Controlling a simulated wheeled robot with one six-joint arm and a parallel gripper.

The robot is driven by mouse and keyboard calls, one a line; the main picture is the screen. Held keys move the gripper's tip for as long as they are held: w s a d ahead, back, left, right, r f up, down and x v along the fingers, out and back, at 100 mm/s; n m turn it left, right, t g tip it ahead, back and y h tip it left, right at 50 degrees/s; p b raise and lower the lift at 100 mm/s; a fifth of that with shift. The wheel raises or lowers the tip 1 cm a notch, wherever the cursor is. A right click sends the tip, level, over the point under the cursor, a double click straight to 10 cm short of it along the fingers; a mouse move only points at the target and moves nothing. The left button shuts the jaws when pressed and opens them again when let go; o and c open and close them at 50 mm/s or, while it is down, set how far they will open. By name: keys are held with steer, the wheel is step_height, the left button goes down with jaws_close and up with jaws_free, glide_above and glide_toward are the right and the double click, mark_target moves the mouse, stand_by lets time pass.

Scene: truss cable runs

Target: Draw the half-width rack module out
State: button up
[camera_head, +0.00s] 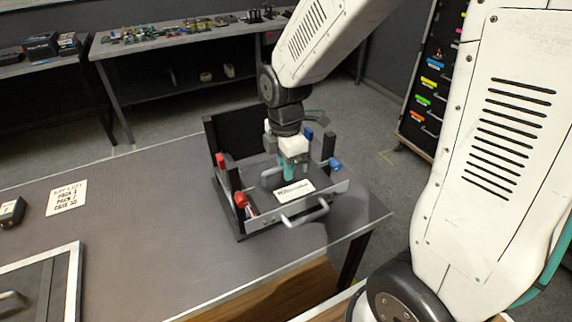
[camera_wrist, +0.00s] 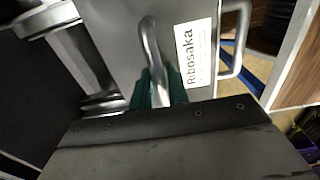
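The rack module shows a grey metal panel (camera_head: 322,192) with a white "Ribosaka" label (camera_head: 295,190) and two looped grey handles. It sits in a dark frame on the workbench. The panel also shows in the wrist view (camera_wrist: 115,30). My gripper (camera_head: 289,171) is over the panel, its teal fingers at the handle farther from the bench edge. In the wrist view that handle (camera_wrist: 150,45) runs between the fingers, with no clear gap on either side. The other handle (camera_head: 305,215) is free, near the front. The module's rear is hidden.
Red knobs (camera_head: 240,199) and blue knobs (camera_head: 335,164) stand on the frame's posts. A note card (camera_head: 67,197) and a small black box (camera_head: 12,212) lie on the bench left. The bench's (camera_head: 140,240) middle is clear. A drawer cabinet (camera_head: 430,85) stands behind at right.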

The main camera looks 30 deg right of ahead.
steer(key=o, duration=0.3)
steer(key=shift+o, duration=0.2)
step_height(320, 180, up, 8)
steer(key=shift+f, duration=0.1)
stand_by(0.5)
steer(key=shift+s+m, duration=0.2)
steer(key=shift+m, duration=0.7)
steer(key=s+d+r+m, duration=0.1)
steer(key=s+r+m, duration=0.2)
steer(key=s+m, duration=0.5)
steer(key=s+d+r+m+t, duration=0.1)
steer(key=s+r+m, duration=0.3)
steer(key=s+m, duration=0.4)
steer(key=s, duration=0.2)
steer(key=shift+s+d, duration=0.35)
